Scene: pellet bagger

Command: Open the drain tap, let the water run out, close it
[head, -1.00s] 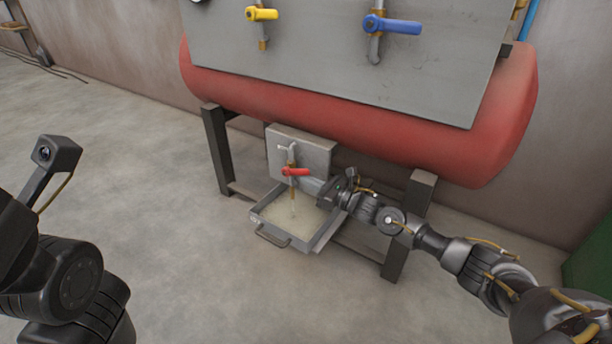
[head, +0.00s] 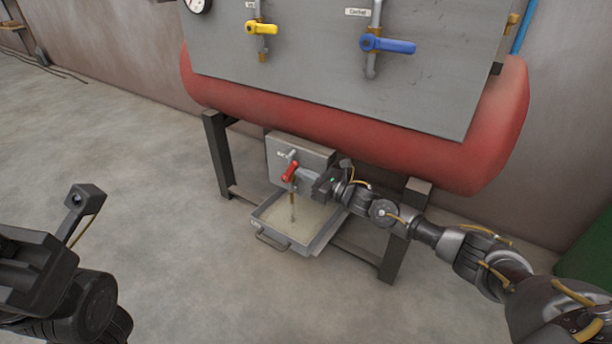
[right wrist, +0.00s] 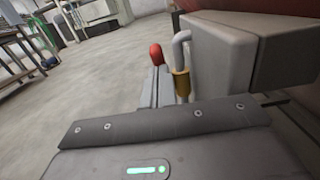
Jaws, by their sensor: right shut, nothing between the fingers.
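The drain tap's red lever (head: 290,172) sits on a pipe in front of a grey box under the red tank. It is tilted steeply. A thin brownish stream falls from the brass spout (head: 292,187) into the tray (head: 326,233), which holds murky water. My right gripper (head: 311,180) is shut and empty, just right of the lever; I cannot tell if they touch. In the right wrist view, the red lever (right wrist: 156,54) shows beyond the gripper's fingers, left of the brass spout (right wrist: 181,84). My left arm is at the lower left; its fingers do not show.
The red tank (head: 300,115) stands on dark legs (head: 218,150) behind and above the tray. Its grey panel carries a yellow lever (head: 262,28) and a blue lever (head: 388,45). The floor in front and left is clear.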

